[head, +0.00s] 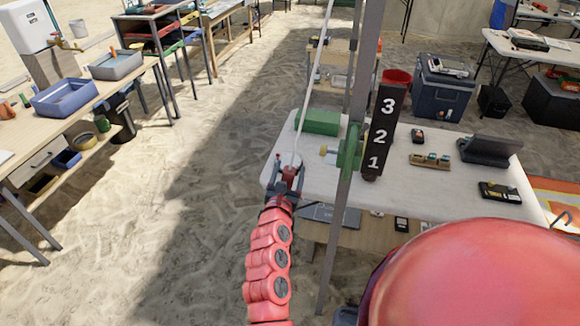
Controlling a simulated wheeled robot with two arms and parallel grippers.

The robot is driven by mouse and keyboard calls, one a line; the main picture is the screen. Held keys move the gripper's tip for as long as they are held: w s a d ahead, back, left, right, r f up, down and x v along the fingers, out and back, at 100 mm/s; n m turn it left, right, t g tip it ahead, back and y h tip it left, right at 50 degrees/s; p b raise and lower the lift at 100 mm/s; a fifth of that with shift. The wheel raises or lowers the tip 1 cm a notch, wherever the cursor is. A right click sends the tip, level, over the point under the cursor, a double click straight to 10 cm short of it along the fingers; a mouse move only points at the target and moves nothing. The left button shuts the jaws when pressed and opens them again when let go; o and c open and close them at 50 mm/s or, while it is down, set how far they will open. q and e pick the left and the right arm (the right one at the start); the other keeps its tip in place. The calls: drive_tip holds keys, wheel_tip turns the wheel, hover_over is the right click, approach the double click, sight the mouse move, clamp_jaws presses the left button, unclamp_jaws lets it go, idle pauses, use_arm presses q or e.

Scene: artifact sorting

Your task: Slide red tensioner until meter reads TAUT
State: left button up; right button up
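A small red piece, which looks like the red tensioner (289,172), is at the left edge of the white-topped table. A pale rope (315,75) runs up from it. My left gripper (289,168) is at this piece, with a dark finger on either side of it. I cannot tell whether the fingers press on it. No meter reading TAUT can be made out. My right gripper is not in view.
A grey post (354,110) rises in front of the white-topped table (405,190). A black board numbered 3, 2, 1 (386,133), a green box (318,121) and small devices stand on the table. Open sand (150,220) lies left, before a side bench with blue bins (66,98).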

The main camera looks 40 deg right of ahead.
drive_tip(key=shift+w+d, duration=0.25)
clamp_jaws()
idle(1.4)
